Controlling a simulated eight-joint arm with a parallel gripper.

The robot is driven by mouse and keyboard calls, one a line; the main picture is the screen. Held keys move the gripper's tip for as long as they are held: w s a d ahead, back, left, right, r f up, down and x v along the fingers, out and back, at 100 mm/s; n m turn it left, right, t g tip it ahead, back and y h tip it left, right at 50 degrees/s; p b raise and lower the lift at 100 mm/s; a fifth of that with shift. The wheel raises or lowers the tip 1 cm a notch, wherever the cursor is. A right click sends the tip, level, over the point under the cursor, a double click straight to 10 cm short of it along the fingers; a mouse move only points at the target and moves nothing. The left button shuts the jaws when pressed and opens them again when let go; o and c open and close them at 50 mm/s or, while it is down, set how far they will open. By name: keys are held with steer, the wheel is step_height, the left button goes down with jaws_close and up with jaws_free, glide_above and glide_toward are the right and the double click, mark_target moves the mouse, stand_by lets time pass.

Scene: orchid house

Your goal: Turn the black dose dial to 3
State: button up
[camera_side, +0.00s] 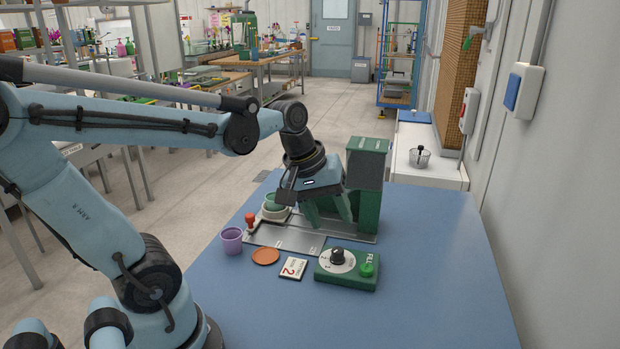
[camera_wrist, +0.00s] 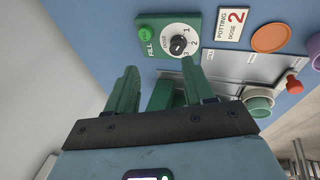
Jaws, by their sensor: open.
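The black dose dial (camera_side: 337,256) sits on a round white face marked 1, 2 and 3, on a green control box (camera_side: 322,277). The dial (camera_wrist: 179,45) also shows in the wrist view; I cannot tell surely which number it points at. A green FILL button (camera_side: 367,269) is beside it on the box. A white card (camera_side: 293,268) reads "Potting dose 2". My gripper (camera_side: 329,217) has green fingers and is open and empty, behind the box and apart from the dial. In the wrist view my gripper (camera_wrist: 158,70) has its right fingertip just short of the dial's image.
A green dispenser (camera_side: 366,165) stands behind on a grey metal plate (camera_side: 291,238). Left are a red-topped knob (camera_side: 250,221), green pots (camera_side: 273,208), a purple pot (camera_side: 232,241) and an orange saucer (camera_side: 266,256). The blue table (camera_side: 435,270) is clear at right and front.

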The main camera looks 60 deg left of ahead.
mark_target(338, 249)
steer(key=w+a+n+g+h, duration=0.25)
steer(key=a+n, duration=0.55)
steer(key=n, duration=0.5)
steer(key=shift+h, duration=0.35)
steer(key=x, duration=1.2)
steer(key=shift+d, duration=0.35)
steer(key=shift+c, duration=0.2)
jaws_close()
